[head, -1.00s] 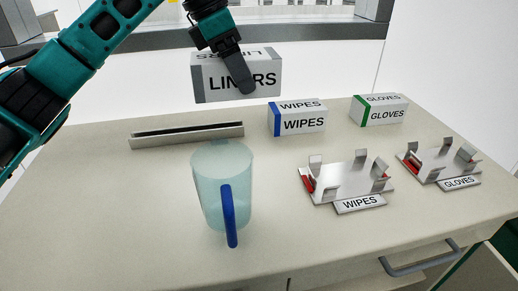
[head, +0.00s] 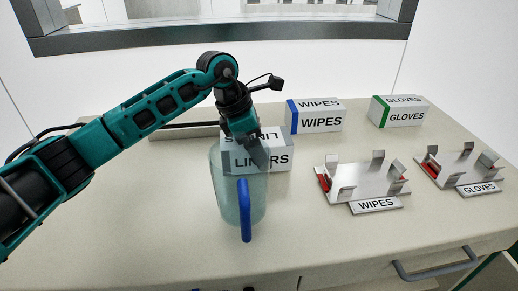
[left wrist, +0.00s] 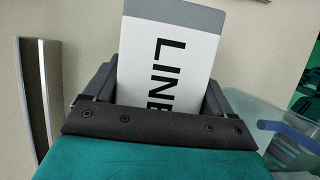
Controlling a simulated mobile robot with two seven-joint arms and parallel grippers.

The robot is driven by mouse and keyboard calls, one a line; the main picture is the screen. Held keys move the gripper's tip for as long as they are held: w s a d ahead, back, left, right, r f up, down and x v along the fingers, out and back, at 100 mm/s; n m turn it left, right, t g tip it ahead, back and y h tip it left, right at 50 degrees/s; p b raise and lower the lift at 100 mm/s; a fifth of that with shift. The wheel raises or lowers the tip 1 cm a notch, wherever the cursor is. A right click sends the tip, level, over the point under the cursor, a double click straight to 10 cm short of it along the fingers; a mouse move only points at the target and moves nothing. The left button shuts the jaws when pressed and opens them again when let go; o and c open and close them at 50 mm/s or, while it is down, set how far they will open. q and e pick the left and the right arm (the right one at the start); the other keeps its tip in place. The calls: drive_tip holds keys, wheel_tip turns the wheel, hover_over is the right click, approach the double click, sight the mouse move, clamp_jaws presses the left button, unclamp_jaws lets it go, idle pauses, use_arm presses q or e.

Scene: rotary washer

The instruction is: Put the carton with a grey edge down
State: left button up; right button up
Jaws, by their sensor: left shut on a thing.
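The white LINERS carton (head: 281,158) has a grey edge and is in my left gripper (head: 258,150). In the head view it is low over the counter, overlapping the upper part of the jug. I cannot tell whether its underside touches the counter. In the left wrist view the carton (left wrist: 168,60) sits between the two dark fingers (left wrist: 158,90), its grey edge pointing away. My right gripper is not in view.
A translucent jug (head: 232,200) with a blue handle stands very close to the carton. A metal rail (head: 190,132) lies behind. The WIPES carton (head: 318,122) and GLOVES carton (head: 404,118) stand right, behind metal holders (head: 365,182) (head: 468,170). The counter's left front (head: 130,225) is clear.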

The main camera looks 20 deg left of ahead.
use_arm(q)
drive_tip(key=shift+f, duration=0.45)
drive_tip(key=shift+f, duration=0.2)
drive_tip(key=o, duration=1.2)
drive_tip(key=shift+r, duration=0.1)
